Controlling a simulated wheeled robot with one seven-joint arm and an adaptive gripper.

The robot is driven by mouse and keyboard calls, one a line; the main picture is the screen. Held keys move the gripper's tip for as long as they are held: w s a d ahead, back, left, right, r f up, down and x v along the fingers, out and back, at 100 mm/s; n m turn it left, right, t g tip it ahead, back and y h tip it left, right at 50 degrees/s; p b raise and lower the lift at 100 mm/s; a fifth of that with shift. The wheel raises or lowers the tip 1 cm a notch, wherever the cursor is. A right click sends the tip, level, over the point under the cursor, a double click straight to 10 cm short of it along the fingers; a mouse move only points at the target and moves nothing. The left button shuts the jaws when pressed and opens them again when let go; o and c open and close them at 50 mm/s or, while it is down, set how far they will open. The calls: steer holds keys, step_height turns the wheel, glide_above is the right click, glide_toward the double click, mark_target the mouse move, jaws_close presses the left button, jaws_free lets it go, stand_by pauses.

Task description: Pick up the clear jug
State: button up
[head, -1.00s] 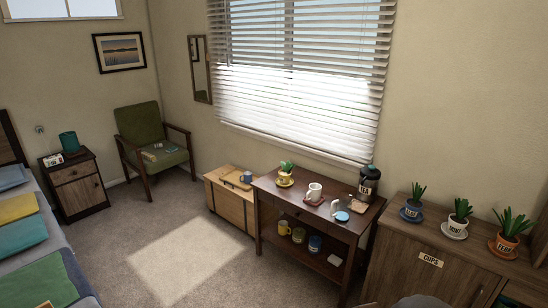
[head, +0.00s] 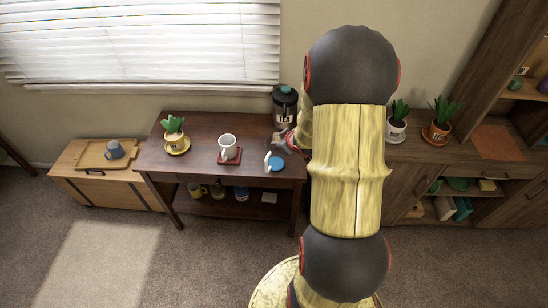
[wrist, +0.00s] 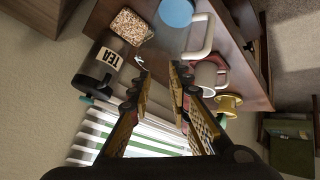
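The clear jug (head: 275,163) appears to be the see-through vessel with a blue lid and white handle on the dark wooden side table (head: 190,128). Its body is hard to make out. In the wrist view its blue lid (wrist: 176,12) and pale handle (wrist: 200,36) show at the top, beyond the fingertips. My gripper (wrist: 163,70) is open, with nothing between its fingers. In the head view my gripper is small and partly hidden by my arm, close to the jug's upper right. It does not visibly touch the jug.
A yellow potted plant (head: 175,137) stands at the table's left. A wooden chest (head: 88,170) is further left.

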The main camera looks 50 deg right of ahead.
steer(key=shift+t+y, duration=0.4)
steer(key=shift+y, duration=0.2)
steer(key=f, duration=0.2)
steer(key=s+d+f, duration=0.1)
steer(key=f, duration=0.1)
steer(key=s+f, duration=0.1)
steer(key=f, duration=0.2)
steer(key=shift+s+d, duration=0.2)
steer(key=shift+d, duration=0.15)
steer(key=t+y, duration=0.4)
steer(key=t, duration=0.1)
glide_toward(267, 168)
steer(key=w, duration=0.3)
steer(key=shift+n, duration=0.4)
steer(key=b+x, duration=0.1)
steer(key=x, duration=0.2)
steer(key=f+x, duration=0.1)
steer(key=x, duration=0.2)
steer(key=shift+w+f+b, duration=0.1)
steer(key=shift+b, duration=0.3)
steer(key=shift+w+f, duration=0.1)
steer(key=shift+w, duration=0.5)
steer(key=c, duration=0.4)
jaws_close()
